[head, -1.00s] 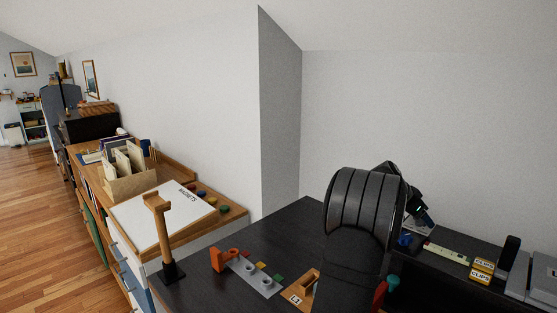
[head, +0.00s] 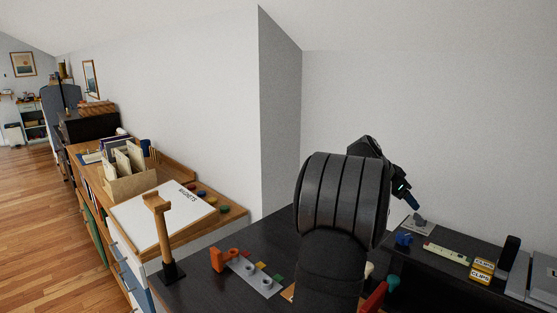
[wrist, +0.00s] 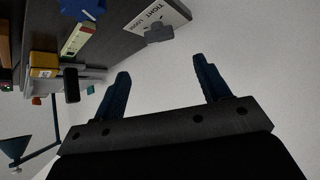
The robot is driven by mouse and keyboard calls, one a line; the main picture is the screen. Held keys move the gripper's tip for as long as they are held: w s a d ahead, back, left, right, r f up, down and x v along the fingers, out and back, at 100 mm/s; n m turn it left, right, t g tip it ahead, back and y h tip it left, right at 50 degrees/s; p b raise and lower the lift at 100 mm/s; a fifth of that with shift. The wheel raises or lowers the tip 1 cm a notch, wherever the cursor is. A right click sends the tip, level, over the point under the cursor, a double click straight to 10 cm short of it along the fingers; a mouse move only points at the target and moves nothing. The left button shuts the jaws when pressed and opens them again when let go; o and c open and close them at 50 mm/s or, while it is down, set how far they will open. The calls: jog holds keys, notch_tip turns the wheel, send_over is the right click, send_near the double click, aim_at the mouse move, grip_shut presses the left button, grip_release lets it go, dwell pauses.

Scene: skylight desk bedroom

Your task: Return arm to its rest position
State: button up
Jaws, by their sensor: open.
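My gripper (wrist: 163,88) shows in the wrist view with two dark blue fingers spread wide apart and nothing between them. Beyond the fingertips is the plain pale wall. In the head view my gripper (head: 407,194) is partly seen, raised in front of the wall and above the right part of the dark desk (head: 300,222). My black arm covers the middle of the desk and hides part of what lies there.
A metal strip (head: 252,278) with coloured pieces and an orange bracket (head: 217,260) lie on the desk.

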send_near(419, 216)
jog(key=x, duration=0.8)
jog(key=shift+s+d+f, duration=0.15)
jog(key=shift+d+f, duration=0.2)
jog(key=shift+a+m+g, duration=0.1)
jog(key=shift+m+g, duration=0.4)
jog(key=shift+m, duration=0.1)
jog(key=w+v, duration=0.1)
jog(key=v, duration=1.6)
jog(key=d+f+n+y, duration=0.1)
jog(key=f, duration=0.1)
jog(key=d+f+n+y, duration=0.1)
jog(key=d+f+n, duration=0.1)
jog(key=d+f+n+y, duration=0.1)
jog(key=d+f+n, duration=0.1)
jog(key=shift+s+d+f, duration=0.1)
jog(key=shift+s+f, duration=0.1)
jog(key=shift+s, duration=0.2)
jog(key=shift+d+f+n+t+y, duration=0.5)
jog(key=shift+d+f+n+y, duration=0.3)
jog(key=shift+d+f+n, duration=0.45)
jog(key=shift+a+r, duration=0.1)
jog(key=shift+r, duration=0.1)
